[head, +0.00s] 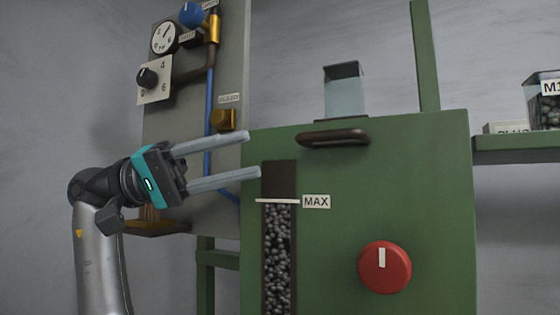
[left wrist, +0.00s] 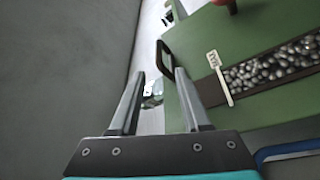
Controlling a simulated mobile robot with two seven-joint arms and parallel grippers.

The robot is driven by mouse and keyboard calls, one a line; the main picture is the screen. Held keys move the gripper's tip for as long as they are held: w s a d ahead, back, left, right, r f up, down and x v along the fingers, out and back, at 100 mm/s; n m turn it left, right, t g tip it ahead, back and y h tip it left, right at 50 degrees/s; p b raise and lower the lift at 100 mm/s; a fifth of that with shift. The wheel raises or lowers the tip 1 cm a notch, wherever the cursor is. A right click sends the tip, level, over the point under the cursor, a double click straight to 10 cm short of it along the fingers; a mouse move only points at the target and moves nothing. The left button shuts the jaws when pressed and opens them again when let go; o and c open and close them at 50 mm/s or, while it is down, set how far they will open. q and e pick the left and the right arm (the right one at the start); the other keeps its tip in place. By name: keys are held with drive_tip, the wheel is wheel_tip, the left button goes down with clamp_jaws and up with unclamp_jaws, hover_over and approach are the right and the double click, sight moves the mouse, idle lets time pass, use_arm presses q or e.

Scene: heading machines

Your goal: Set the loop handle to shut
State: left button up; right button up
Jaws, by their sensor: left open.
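The dark brown loop handle (head: 333,138) sits at the top edge of the green cabinet (head: 430,200). It also shows in the left wrist view as a dark loop (left wrist: 164,58), just beyond the fingertips. My left gripper (head: 253,154) comes in from the left, open and empty. In the head view its fingertips lie left of the handle, near the cabinet's upper left corner. In the left wrist view the two fingers (left wrist: 160,72) are spread apart. My right gripper is not in view.
A dark window of grey pellets (head: 278,250) with a MAX label (head: 316,201) and a red knob (head: 385,267) are on the cabinet front. A clear container (head: 344,92) stands behind the handle. A panel with a gauge (head: 164,37), pipes and a brass valve (head: 222,119) is behind my gripper.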

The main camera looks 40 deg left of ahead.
use_arm(q)
drive_tip(key=shift+v, duration=1.45)
